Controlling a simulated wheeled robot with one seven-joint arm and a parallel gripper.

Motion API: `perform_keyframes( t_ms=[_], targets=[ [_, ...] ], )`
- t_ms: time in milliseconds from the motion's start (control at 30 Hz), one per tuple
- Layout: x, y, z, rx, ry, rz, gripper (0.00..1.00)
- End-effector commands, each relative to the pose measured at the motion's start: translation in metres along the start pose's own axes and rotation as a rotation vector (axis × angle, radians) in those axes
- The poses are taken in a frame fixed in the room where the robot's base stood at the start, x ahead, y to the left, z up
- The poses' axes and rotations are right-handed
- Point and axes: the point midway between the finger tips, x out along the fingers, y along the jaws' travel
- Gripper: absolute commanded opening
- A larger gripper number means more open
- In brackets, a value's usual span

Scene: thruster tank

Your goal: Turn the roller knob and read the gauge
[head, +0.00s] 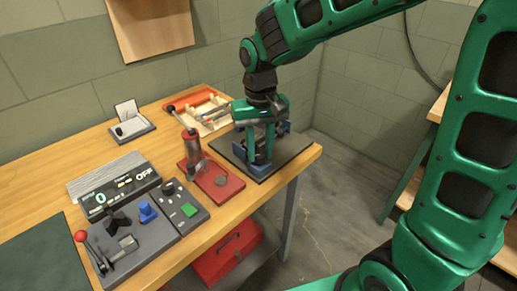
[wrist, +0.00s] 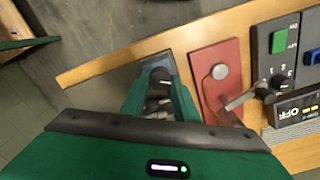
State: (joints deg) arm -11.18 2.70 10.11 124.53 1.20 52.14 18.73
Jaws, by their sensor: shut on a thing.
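My gripper (head: 258,146) is over the right end of the bench, pointing down at a small fixture with blue blocks (head: 283,127) on a dark plate (head: 295,158). In the wrist view its green fingers (wrist: 160,92) are on both sides of a dark, metallic piece (wrist: 160,76), apparently the roller knob, and shut on it. The fingers hide most of the knob, so its angle cannot be told. A black display panel (head: 116,184) on the left shows a green 0 and OFF. I cannot make out a separate dial gauge.
A console with a red-tipped lever (head: 81,236), blue knob and green button is further left. An orange tool tray (head: 205,103) lies behind. A red toolbox (head: 226,252) is below the bench.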

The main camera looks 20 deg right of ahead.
Motion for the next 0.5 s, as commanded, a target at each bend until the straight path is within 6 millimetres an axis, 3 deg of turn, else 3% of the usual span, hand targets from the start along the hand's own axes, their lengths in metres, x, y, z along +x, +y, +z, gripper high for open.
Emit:
perform_keyframes(
  t_ms=[500],
  targets=[
    [-0.0023, -0.0005, -0.0039, 0.492, 0.011, -0.006, 0.05]
  ],
)
